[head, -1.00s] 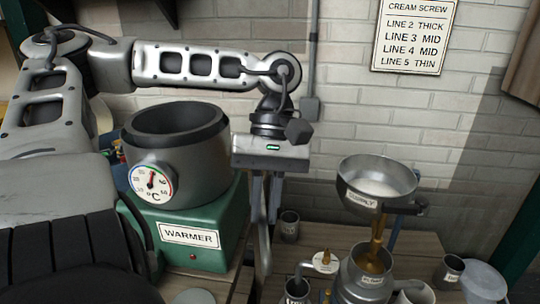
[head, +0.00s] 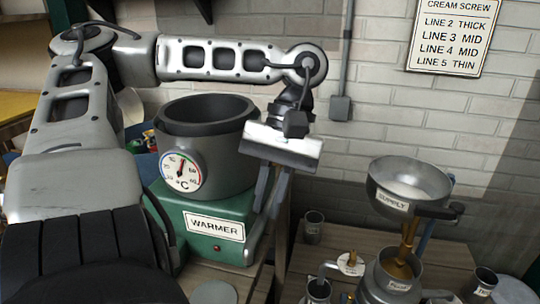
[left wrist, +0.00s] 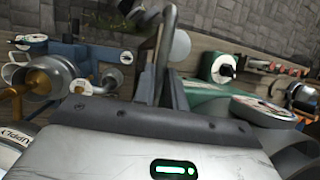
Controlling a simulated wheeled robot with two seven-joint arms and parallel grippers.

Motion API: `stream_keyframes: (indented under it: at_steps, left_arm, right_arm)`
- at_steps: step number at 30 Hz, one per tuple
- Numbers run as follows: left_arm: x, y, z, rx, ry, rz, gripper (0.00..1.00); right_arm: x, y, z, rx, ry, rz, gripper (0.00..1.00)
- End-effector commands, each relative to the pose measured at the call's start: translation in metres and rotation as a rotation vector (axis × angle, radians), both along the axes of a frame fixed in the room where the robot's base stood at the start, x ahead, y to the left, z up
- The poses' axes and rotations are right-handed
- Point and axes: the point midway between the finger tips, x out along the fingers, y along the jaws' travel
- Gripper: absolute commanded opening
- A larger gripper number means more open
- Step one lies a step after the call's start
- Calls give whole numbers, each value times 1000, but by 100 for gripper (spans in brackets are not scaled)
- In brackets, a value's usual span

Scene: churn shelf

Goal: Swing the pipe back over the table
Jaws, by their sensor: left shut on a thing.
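The thin grey pipe (head: 264,229) stands at the right front edge of the green warmer in the head view, and its lower end overlaps the warmer's corner. My left gripper (head: 270,200) is shut on the pipe's upper part, with its fingers pointing down and tilted. In the left wrist view the fingers (left wrist: 160,82) close around the grey pipe (left wrist: 166,35), which bends above them. The wooden table (head: 350,245) lies to the right of the pipe. The pipe's base is hidden or too small to tell. My right gripper is not in view.
The green warmer (head: 190,215) carries a grey pot (head: 225,160) with a dial, close beside the pipe. A supply bowl (head: 410,180) stands above a separator (head: 395,275) on the table. A small metal cup (head: 313,226) stands at the table's back left.

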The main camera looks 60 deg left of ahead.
Motion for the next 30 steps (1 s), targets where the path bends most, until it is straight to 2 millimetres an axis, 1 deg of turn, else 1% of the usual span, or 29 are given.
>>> stream_keyframes:
  at_steps: [2,3,4,5,13,17,20,23,30]
  left_arm:
    - [1,0,1,2,-5,2,0]
    - [1,0,1,2,-5,2,21]
    - [1,0,1,2,-5,2,30]
    - [1,0,1,2,-5,2,35]
    - [1,0,1,1,-3,2,35]
    - [4,2,8,3,-3,3,35]
    - [10,4,22,6,-4,5,35]
    - [19,7,42,7,-4,6,35]
    - [41,14,97,5,-4,5,35]
  right_arm:
    - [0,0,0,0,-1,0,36]
    - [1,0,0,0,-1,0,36]
    - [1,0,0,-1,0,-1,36]
    - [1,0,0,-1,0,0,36]
    - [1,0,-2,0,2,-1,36]
    - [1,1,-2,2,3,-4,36]
    - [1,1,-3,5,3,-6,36]
    - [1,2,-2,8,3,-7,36]
    - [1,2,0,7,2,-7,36]
